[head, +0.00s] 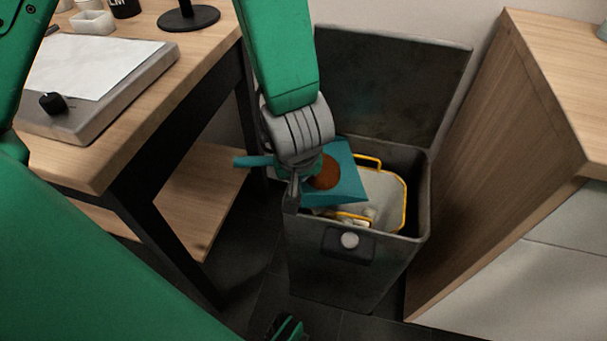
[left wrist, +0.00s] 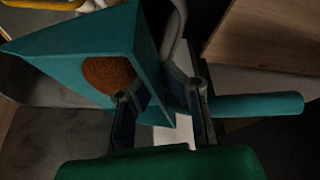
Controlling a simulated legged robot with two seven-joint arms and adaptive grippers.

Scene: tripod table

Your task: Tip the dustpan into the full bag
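The teal dustpan (head: 349,183) is held over the left part of the open bin, with a brown pile (head: 325,172) in it. My left gripper (head: 293,190) is shut on the dustpan near the base of its handle, which points left. In the left wrist view the dustpan (left wrist: 85,40) is at upper left and the pile (left wrist: 110,75) lies against its inside. The pale bag (head: 385,195) with yellow edging sits inside the bin, to the right of the dustpan and partly hidden by it.
The dark grey bin (head: 345,275) stands on the floor with its lid (head: 390,85) open against the wall. A wooden table (head: 190,75) with a flat grey device (head: 100,100) is at left. A wooden cabinet (head: 490,180) stands close on the right.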

